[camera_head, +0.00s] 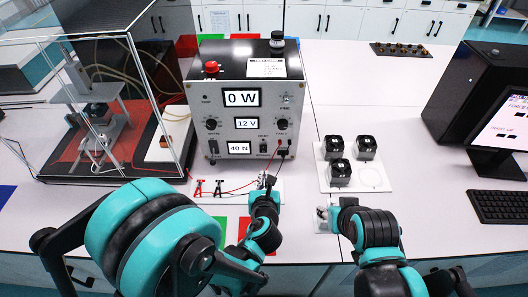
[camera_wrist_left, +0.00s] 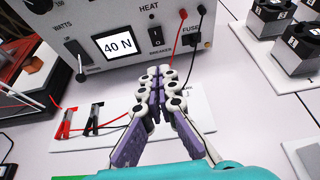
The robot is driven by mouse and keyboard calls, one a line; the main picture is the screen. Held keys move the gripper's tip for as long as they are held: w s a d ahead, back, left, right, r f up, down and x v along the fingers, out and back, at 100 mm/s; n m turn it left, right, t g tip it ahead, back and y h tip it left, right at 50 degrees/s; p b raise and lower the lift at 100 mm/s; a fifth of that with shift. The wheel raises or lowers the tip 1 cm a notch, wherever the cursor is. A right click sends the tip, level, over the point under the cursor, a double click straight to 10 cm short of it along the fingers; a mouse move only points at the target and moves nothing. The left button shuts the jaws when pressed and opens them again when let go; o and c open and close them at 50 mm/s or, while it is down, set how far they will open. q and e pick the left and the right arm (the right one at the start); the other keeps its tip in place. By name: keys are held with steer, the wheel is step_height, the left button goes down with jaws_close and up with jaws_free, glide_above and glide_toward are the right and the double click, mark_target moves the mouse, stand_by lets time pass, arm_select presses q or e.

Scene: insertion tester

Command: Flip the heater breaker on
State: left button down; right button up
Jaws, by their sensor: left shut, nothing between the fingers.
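The tester box (camera_head: 245,115) stands upright on the bench with displays reading 0 W, 12 V and 40 N. The heater breaker (camera_wrist_left: 155,36) is a small black rocker on its front panel, between the HEAT and BREAKER labels. The rocker also shows in the head view (camera_head: 263,147), but its position is hard to read. My left gripper (camera_wrist_left: 160,72) is shut and empty, its fingertips together below and in front of the breaker, apparently clear of it. It also shows in the head view (camera_head: 266,182). My right gripper (camera_head: 326,213) is low over the bench at right; its fingers are unclear.
Red and black clips (camera_head: 208,188) lie on a white plate in front of the box. Red and black leads (camera_wrist_left: 182,30) plug in right of the breaker. A white tray (camera_head: 375,180) holds black parts at right. A clear enclosure stands left, a monitor (camera_head: 495,120) far right.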

arm_select(q)
steer(key=b, duration=0.2)
glide_toward(264, 148)
steer(key=f, duration=0.1)
steer(key=w+f, duration=0.1)
steer(key=f, duration=0.1)
steer(key=shift+w+f, duration=0.25)
steer(key=shift+w, duration=0.05)
steer(key=w, duration=0.2)
steer(key=shift+w+r, duration=0.2)
steer(key=shift+w, duration=0.1)
steer(key=shift+w+r+b, duration=0.2)
steer(key=shift+w+b, duration=0.2)
steer(key=shift+w, duration=0.45)
